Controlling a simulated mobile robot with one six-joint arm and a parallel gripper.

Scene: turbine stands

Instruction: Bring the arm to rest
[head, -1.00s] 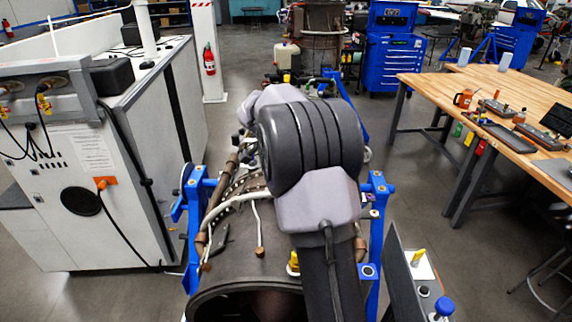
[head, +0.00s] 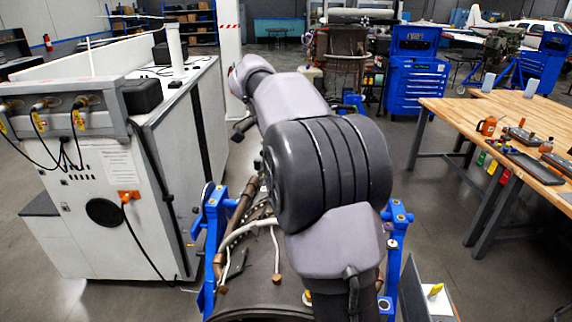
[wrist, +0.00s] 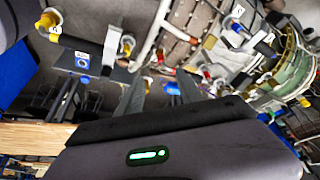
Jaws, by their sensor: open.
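My arm (head: 330,175) rises over the turbine (head: 262,265) in the head view and bends away to the upper left. It hides much of the engine behind it. The turbine is a dark casing with pale and brown pipes, held in a blue stand (head: 212,235). My gripper (wrist: 160,80) shows in the wrist view as two dark fingers set apart, with nothing seen between them. The dark wrist housing with a green light fills the bottom of that view. In the head view I cannot clearly make out the gripper.
A white test cabinet (head: 70,215) with cables stands at the left. A wooden workbench (head: 455,112) with tools and an orange mug (head: 487,126) is at the right. A blue tool chest (head: 416,85) stands behind. Open grey floor (head: 430,215) lies between turbine and bench.

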